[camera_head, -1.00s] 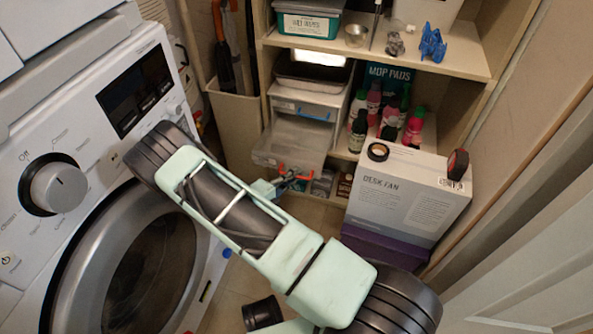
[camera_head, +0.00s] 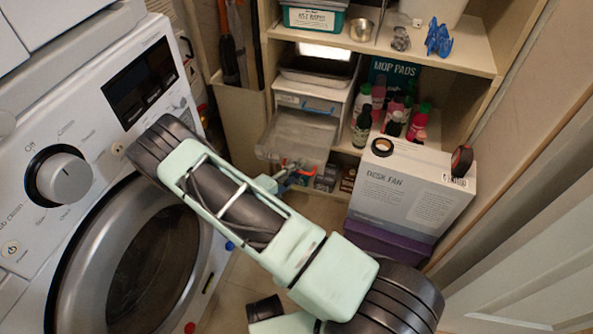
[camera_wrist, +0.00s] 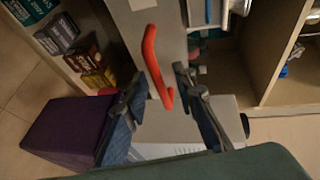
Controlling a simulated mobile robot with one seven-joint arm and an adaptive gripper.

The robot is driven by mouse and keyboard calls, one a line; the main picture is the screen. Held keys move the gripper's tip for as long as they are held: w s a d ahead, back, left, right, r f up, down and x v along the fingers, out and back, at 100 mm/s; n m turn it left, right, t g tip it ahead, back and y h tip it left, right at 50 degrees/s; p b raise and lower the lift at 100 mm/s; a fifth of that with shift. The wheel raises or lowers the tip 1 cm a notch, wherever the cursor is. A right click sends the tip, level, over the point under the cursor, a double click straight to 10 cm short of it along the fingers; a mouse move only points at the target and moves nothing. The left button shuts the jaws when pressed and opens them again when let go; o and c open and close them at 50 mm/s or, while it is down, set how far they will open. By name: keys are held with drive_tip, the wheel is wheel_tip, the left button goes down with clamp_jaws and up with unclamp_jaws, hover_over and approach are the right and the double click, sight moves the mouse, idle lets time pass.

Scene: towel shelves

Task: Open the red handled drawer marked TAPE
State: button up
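The red handle (camera_wrist: 150,62) runs along a pale drawer front in the wrist view. Its lower end lies between the two fingers of my gripper (camera_wrist: 160,82), which stand apart on either side; contact cannot be made out. In the head view the translucent drawer (camera_head: 300,132) stands pulled out from the lower part of a white drawer unit (camera_head: 318,70). My gripper (camera_head: 287,174) is at its front lower edge, with a bit of red handle showing there. The TAPE marking is not readable in either view.
A washing machine (camera_head: 150,200) stands close on the left. A desk fan box (camera_head: 410,195) on a purple box (camera_head: 385,242) stands right of the drawer. Bottles (camera_head: 363,125) and small boxes (camera_head: 326,178) are on the shelves. A drawer with a blue handle (camera_head: 318,105) is above.

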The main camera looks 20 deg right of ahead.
drive_tip(key=shift+r, duration=0.1)
drive_tip(key=shift+o, duration=0.3)
wheel_tip(320, 180, up, 4)
drive_tip(key=shift+w+r, duration=0.1)
drive_tip(key=shift+r, duration=0.1)
drive_tip(key=o, duration=1.4)
drive_tip(key=r, duration=0.5)
drive_tip(key=shift+w+r, duration=0.15)
drive_tip(key=shift+w, duration=0.05)
drive_tip(key=shift+s+a+r, duration=0.1)
drive_tip(key=shift+s+r, duration=0.15)
drive_tip(key=shift+r, duration=0.25)
drive_tip(key=c, duration=0.7)
drive_tip(key=shift+f, duration=0.15)
drive_tip(key=c, duration=0.8)
drive_tip(key=shift+o, duration=0.2)
drive_tip(key=shift+f, duration=0.15)
drive_tip(key=shift+f, duration=0.1)
